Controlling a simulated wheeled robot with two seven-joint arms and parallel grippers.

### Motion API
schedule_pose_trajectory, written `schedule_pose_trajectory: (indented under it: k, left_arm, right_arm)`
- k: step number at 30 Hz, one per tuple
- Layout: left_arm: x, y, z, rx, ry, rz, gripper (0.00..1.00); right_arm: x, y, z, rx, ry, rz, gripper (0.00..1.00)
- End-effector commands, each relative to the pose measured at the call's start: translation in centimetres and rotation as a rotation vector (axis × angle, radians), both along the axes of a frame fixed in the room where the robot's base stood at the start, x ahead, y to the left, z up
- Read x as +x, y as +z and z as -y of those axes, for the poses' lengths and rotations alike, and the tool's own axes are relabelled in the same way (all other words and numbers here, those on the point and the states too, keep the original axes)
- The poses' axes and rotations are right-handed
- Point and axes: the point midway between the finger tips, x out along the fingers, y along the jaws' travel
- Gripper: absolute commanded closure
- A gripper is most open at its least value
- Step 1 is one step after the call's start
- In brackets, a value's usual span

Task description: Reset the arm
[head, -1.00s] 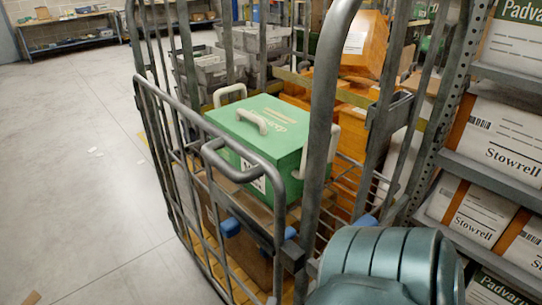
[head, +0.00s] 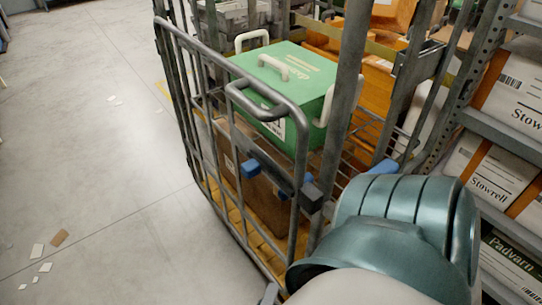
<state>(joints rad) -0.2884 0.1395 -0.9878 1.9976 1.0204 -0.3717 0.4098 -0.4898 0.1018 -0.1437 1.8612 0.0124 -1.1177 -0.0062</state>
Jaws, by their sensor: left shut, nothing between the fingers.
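My left gripper (head: 268,293) shows only as a small grey piece at the bottom edge of the head view, beside the roll cage's lower corner. It is shut and holds nothing. Most of it is cut off or hidden. A large teal, ribbed arm part of mine fills the lower right and covers the cage's near right corner. My right gripper is not in view.
A grey roll cage (head: 247,104) stands close in front, holding a green case (head: 304,83) with pale handles. Orange boxes stand behind it. A rack with Stowrell cartons (head: 484,178) is close on the right. The floor on the left is open, with paper scraps (head: 38,250).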

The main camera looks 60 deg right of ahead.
Motion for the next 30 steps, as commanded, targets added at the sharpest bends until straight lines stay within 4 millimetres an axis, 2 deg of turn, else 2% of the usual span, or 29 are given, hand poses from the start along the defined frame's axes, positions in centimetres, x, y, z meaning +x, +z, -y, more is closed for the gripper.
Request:
schedule_pose_trajectory:
  k: [22,26,30]
  left_arm:
    - [0.2,-0.3,-0.2,0.010,0.006,0.006,1.00]
    - [1.4,-1.9,-0.8,0.059,0.031,0.030,1.00]
    - [4.0,-5.8,-2.4,0.181,0.087,0.089,1.00]
  right_arm:
    - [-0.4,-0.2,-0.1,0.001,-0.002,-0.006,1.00]
    - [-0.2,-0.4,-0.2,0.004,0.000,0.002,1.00]
    - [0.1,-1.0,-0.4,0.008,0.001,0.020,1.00]
